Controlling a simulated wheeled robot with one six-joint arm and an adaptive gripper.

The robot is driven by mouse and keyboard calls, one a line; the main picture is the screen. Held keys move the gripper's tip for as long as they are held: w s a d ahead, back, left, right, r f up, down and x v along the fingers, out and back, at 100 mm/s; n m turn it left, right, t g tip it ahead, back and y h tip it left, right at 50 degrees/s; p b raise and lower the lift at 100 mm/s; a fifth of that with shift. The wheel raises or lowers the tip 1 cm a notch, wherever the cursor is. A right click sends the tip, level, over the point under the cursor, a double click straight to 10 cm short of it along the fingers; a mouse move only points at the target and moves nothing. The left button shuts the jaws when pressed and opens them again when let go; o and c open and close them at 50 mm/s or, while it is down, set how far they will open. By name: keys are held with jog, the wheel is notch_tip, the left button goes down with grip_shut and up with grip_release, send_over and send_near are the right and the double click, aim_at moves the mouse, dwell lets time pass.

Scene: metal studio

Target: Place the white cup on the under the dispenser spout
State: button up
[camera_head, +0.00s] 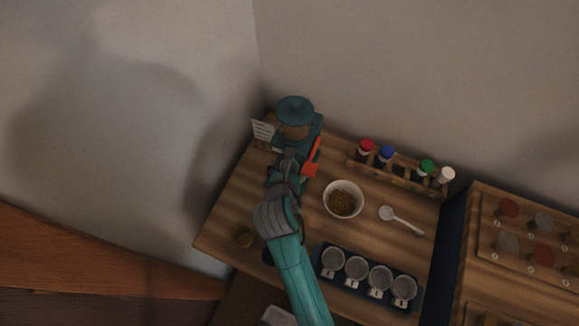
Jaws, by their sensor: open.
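The dispenser (297,108) is teal with a round lid and a brown middle, and stands at the back left corner of the table. My gripper (287,158) is open, close in front of the dispenser's base, at the end of my teal arm. The arm and gripper hide the spout area and the dispenser's foot. I cannot pick out a separate white cup; whether one is behind the gripper cannot be told. A white bowl (355,189) with brown grains stands right of the gripper.
An orange-red piece (313,152) lies right beside the gripper. A white slotted piece (263,131) is left of the dispenser. A rack (400,175) holds coloured-lid jars at the back. A white spoon (403,220) and a dark tray (320,257) with several grey cups are to the right.

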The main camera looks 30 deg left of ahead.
jog(key=v, duration=1.2)
jog(key=shift+d, duration=0.1)
